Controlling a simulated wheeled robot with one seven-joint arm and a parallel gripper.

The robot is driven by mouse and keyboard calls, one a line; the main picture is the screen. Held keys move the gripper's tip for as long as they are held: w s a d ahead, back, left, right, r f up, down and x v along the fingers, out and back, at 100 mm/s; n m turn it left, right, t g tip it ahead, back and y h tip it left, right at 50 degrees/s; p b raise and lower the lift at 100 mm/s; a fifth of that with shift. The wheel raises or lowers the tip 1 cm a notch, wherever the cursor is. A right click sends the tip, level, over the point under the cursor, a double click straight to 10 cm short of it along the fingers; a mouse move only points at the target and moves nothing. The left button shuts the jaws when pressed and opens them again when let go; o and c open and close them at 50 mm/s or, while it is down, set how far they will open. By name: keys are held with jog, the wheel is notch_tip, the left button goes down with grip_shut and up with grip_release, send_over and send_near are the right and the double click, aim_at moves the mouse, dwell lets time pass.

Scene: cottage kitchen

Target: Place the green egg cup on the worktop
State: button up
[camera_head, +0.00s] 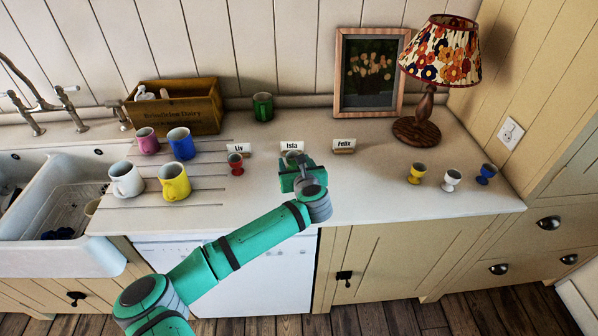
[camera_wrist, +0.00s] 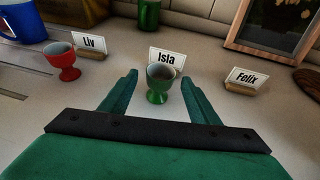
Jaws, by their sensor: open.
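The green egg cup (camera_wrist: 159,84) stands upright on the worktop (camera_head: 361,197), just in front of the "Isla" name card (camera_wrist: 167,60). My gripper (camera_wrist: 160,92) is open, with one finger on each side of the cup. Small gaps show between the cup and both fingers in the wrist view. In the head view, my gripper (camera_head: 294,180) and wrist cover the cup.
A red egg cup (camera_head: 235,164) stands left by the "Liv" card (camera_head: 239,149). The "Felix" card (camera_head: 344,146) is to the right. Yellow (camera_head: 417,173), white (camera_head: 452,179) and blue (camera_head: 486,173) egg cups stand further right. Several mugs stand left, near the sink.

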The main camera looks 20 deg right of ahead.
jog(key=v, duration=0.8)
jog(key=shift+s+r, duration=0.1)
jog(key=shift+s, duration=0.25)
jog(key=s+d+r+n+h, duration=0.3)
jog(key=s+d+n+h, duration=0.15)
jog(key=d+n, duration=0.2)
jog(key=s+d+r+n+h, duration=0.35)
jog(key=s+d+n, duration=0.2)
jog(key=d, duration=0.25)
jog(key=s+a+f+n+t+y, duration=0.2)
jog(key=s+a+f+n+y, duration=0.1)
jog(key=s+a+f+n, duration=0.65)
jog(key=s+a+f+n+t+y, duration=0.1)
jog(key=s+a+f+n+y, duration=0.4)
jog(key=a+n, duration=0.6)
jog(key=s+a+f+n+y, duration=0.1)
jog(key=s+a+f+n, duration=0.1)
jog(key=s+a, duration=0.6)
jog(key=s+a+f+n+g+y, duration=0.1)
jog(key=s+a+f+n, duration=0.2)
jog(key=s+a, duration=0.5)
jog(key=s, duration=0.6)
